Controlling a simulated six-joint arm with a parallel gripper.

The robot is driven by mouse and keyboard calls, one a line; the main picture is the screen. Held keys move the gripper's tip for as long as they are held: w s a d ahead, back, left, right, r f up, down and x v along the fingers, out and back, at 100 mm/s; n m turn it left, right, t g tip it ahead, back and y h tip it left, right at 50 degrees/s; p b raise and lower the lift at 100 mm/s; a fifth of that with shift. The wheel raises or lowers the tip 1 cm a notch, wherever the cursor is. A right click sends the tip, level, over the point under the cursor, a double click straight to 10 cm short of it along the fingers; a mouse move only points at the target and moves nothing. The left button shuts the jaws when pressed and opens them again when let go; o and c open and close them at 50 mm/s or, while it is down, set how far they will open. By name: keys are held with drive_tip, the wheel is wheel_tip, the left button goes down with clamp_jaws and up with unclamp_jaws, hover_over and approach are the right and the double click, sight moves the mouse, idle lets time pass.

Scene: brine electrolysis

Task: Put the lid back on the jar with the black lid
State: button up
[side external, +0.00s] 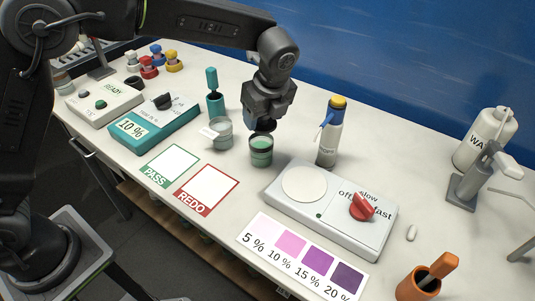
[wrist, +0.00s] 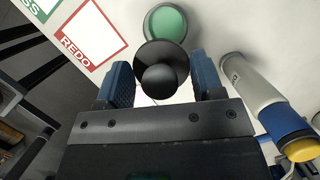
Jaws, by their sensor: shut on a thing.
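The open jar (side external: 261,152) holds green contents and stands upright on the table, left of the stirrer plate. Its open mouth shows at the top of the wrist view (wrist: 166,20). The round black lid (wrist: 160,62), with a knob in its middle, is between the fingers of my gripper (wrist: 162,82). In the side view my gripper (side external: 265,118) points down and holds the lid just above and slightly behind the jar. The lid appears apart from the jar and partly overlaps its mouth in the wrist view.
A beaker (side external: 220,133) stands close left of the jar, and a bottle with a yellow cap (side external: 330,132) stands to the right. The stirrer plate (side external: 338,222) is at front right. PASS (side external: 170,163) and REDO (side external: 208,188) cards lie flat at front left.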

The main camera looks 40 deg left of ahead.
sight(261, 129)
drive_tip(key=shift+w+a+r, duration=0.2)
drive_tip(key=shift+w+a, duration=0.45)
drive_tip(key=shift+a, duration=0.25)
drive_tip(key=shift+a+f, duration=0.1)
drive_tip(key=shift+f, duration=3)
drive_tip(key=shift+f, duration=0.2)
drive_tip(key=o, duration=1.1)
drive_tip(key=shift+o, duration=0.2)
drive_tip(key=shift+r, duration=3.5)
